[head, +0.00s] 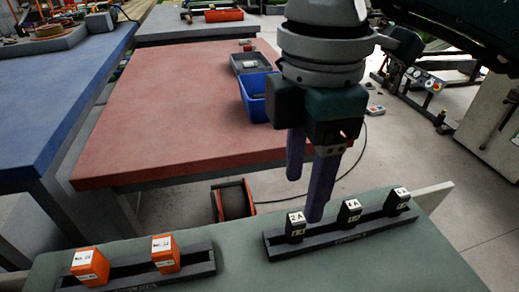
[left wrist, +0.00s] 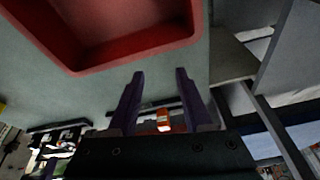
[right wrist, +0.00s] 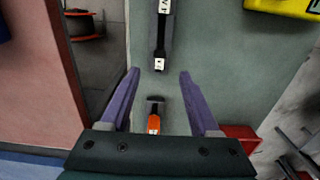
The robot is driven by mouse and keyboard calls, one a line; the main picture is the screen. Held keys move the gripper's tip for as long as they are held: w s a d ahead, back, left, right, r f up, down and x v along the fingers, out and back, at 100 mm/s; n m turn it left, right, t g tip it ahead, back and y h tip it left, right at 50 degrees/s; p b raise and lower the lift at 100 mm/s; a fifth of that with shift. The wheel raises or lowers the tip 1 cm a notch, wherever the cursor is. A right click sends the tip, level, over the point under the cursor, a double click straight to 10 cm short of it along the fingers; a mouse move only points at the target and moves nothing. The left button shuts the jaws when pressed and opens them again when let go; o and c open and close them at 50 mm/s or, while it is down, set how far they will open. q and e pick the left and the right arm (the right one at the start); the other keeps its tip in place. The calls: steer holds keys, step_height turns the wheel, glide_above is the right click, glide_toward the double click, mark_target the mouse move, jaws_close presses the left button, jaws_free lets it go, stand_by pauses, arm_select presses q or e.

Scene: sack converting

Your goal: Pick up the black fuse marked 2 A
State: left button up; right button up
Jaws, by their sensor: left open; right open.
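The black fuse marked 2A (head: 295,227) stands upright at the left end of a dark holder (head: 330,240) on the grey-green bench. A black fuse marked 4A (head: 349,211) and another black fuse (head: 397,199), its label hard to read, stand farther right. My right gripper (head: 305,200) is open and empty, pointing down close to the 2A fuse. The right wrist view shows a black fuse (right wrist: 159,62) near the gap between the fingertips, its mark unreadable there. My left gripper (left wrist: 160,74) is open and empty, over the bench near a red tray (left wrist: 135,55).
Two orange fuses (head: 89,266) (head: 165,252) stand in a second holder (head: 205,262) at left. Beyond the bench are a red-topped table (head: 180,110) with a blue bin (head: 250,104), and a blue table (head: 60,80). A yellow object (right wrist: 285,6) shows in the right wrist view.

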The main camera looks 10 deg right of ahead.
mark_target(297, 217)
step_height(297, 217, down, 8)
steer(key=shift+f+b, duration=0.2)
steer(key=shift+b, duration=0.4)
steer(key=shift+c, duration=0.4)
jaws_close()
